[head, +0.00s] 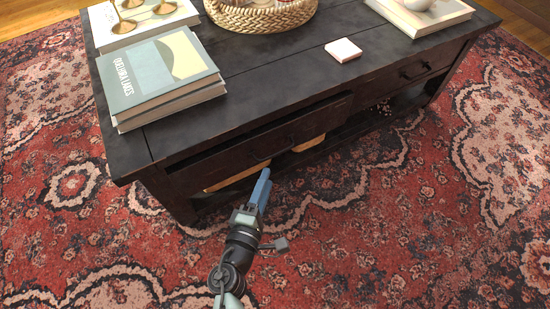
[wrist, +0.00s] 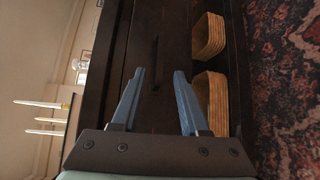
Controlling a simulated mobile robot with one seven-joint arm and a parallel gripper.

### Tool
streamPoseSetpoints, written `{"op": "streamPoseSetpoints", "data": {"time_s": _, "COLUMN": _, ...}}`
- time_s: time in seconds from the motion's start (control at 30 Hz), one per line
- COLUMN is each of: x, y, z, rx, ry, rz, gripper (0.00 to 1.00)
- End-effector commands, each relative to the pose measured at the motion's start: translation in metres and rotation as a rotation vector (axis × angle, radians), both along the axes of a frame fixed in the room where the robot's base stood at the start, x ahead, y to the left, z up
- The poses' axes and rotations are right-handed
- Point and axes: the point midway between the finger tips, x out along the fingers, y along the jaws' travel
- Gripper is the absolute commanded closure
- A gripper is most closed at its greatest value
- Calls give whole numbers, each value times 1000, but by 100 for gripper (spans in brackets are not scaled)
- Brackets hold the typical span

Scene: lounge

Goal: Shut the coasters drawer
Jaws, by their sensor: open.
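A dark wooden coffee table (head: 270,75) has two front drawers. The left drawer (head: 215,167) stands slightly out, with a dark gap above its front; it has a dark bar handle (head: 272,151). The right drawer (head: 405,75) looks flush. No label shows which one is the coasters drawer. My gripper (head: 264,180) is in front of the left drawer, just below its handle in the head view. In the wrist view, my open, empty gripper (wrist: 158,73) points at the drawer front, with the handle (wrist: 155,55) between the blue fingers. I cannot tell whether they touch it.
Books (head: 165,80), a woven basket (head: 262,15) and a small pale pink box (head: 343,50) rest on the tabletop. Woven baskets (wrist: 209,36) sit on the lower shelf. The patterned red rug (head: 370,240) in front is clear.

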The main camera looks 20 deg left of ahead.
Motion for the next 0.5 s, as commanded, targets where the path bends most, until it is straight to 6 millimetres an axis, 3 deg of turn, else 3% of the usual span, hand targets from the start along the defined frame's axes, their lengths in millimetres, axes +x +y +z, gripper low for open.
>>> {"op": "streamPoseSetpoints", "data": {"time_s": 0.2, "x": 48, "y": 5, "z": -8, "rx": 4, "ry": -2, "rz": -4, "gripper": 56}}
{"op": "streamPoseSetpoints", "data": {"time_s": 0.5, "x": 80, "y": 8, "z": -12, "rx": 3, "ry": 0, "rz": -2, "gripper": 56}}
